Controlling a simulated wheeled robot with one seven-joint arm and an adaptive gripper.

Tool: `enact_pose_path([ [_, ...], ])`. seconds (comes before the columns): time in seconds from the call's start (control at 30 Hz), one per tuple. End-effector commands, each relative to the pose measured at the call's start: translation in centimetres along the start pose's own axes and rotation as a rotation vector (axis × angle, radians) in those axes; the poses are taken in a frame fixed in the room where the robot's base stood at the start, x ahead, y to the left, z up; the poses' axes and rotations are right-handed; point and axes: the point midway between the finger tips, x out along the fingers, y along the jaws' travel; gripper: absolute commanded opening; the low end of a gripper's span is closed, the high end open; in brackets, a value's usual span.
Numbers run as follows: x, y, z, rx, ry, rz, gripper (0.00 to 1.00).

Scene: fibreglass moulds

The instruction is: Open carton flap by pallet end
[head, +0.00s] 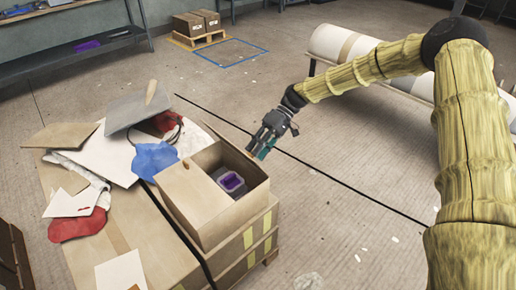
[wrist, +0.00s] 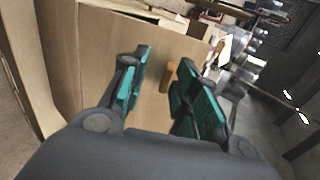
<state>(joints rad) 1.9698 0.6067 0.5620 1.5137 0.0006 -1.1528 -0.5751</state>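The open-topped carton (head: 246,205) sits at the right end of the loaded pallet. A tan cardboard flap (head: 190,200) covers its left part, with a small brown tab (head: 187,165) near the flap's upper edge. A purple-and-grey item (head: 232,181) shows inside the carton. My gripper (head: 262,148) is at the carton's far right corner, beside a raised cardboard edge. In the wrist view its teal fingers (wrist: 160,95) are apart and empty. A brown tab (wrist: 167,77) on a cardboard panel (wrist: 120,45) appears between them; contact is not visible.
Left of the carton lie a blue cloth (head: 155,159), red cloths (head: 78,225), loose sheets and a grey board (head: 138,107). A black strap (head: 178,228) crosses the pallet load.

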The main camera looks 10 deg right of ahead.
Motion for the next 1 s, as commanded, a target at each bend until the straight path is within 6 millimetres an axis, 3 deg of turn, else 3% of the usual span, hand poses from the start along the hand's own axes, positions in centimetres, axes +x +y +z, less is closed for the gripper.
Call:
enact_pose_path([
  [0.37,-1.0,-0.3,-0.1,-0.003,0.000,-0.001,0.30],
  [0.8,-8.5,-0.1,-0.1,-0.002,0.003,-0.001,0.30],
  [1.0,-11.0,0.0,-0.1,-0.001,0.002,-0.002,0.30],
])
